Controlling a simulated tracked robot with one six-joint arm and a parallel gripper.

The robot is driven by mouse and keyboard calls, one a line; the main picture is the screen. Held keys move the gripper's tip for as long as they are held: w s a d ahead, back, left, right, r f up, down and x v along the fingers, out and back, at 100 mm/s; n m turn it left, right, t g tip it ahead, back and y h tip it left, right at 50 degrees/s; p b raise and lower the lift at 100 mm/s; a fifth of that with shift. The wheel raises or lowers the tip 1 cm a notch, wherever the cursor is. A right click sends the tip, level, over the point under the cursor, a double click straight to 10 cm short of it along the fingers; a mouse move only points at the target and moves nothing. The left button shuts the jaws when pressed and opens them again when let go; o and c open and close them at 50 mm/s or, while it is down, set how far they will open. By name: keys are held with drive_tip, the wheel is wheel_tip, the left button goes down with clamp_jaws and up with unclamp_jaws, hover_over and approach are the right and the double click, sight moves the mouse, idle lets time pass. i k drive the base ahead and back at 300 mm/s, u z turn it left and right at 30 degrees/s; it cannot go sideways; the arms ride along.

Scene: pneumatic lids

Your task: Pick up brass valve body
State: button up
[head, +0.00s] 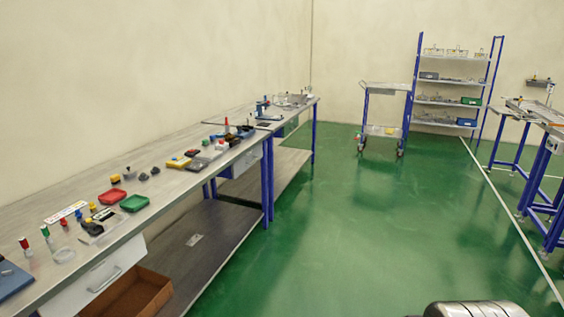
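I cannot pick out the brass valve body with certainty. Many small parts stand on the long grey workbench (170,200) at the left, too small to tell apart well. A small yellowish-orange piece (115,179) sits on the bench behind a red tray (112,197); I cannot tell whether it is brass. A grey rounded metal part at the bottom right edge looks like part of my own arm. My gripper is not in view.
A green tray (134,203) lies beside the red one. A trolley (385,130) and a shelf rack (450,101) stand at the back; another bench (540,115) stands right. The green floor (350,220) between is clear.

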sight(228, 136)
drive_tip(key=i, duration=5.55)
